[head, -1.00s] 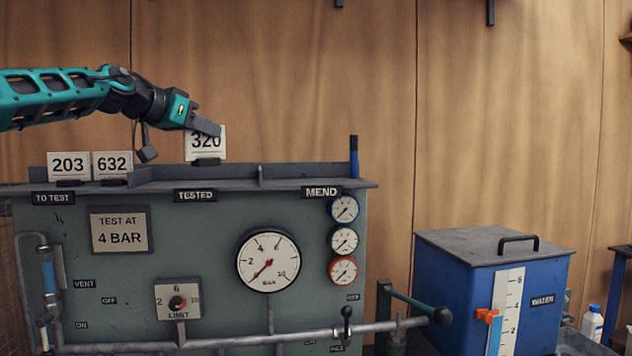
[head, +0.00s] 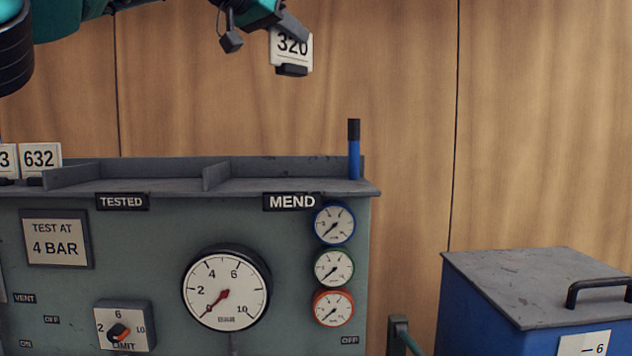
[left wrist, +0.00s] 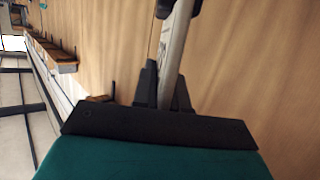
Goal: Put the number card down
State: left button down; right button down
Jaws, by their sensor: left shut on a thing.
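The number card 320 (head: 291,52) is white with black digits and a dark foot. It hangs in the air in the head view, well above the shelf (head: 150,188) on top of the green panel, above the MEND section. My left gripper (head: 292,28) is shut on its upper part and covers the top edge. In the left wrist view the card (left wrist: 178,50) shows edge-on between the dark fingers. The MEND label (head: 292,202) and the TESTED label (head: 122,202) are on the shelf's front edge. My right gripper is in neither view.
Card 632 (head: 39,159) stands at the left of the shelf with another card partly cut off beside it. Low dividers split the shelf. A blue marker (head: 354,150) stands upright at its right end. The TESTED and MEND sections look empty. A blue water tank (head: 520,300) is at right.

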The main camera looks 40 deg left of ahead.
pick_arm(q)
jog(key=shift+w+d, duration=0.1)
jog(key=shift+w, duration=0.1)
jog(key=shift+f, duration=0.2)
jog(key=shift+s+f, duration=0.1)
jog(key=shift+f, duration=9.6)
jog(key=c, duration=1.2)
grip_release()
jog(key=shift+o, duration=0.2)
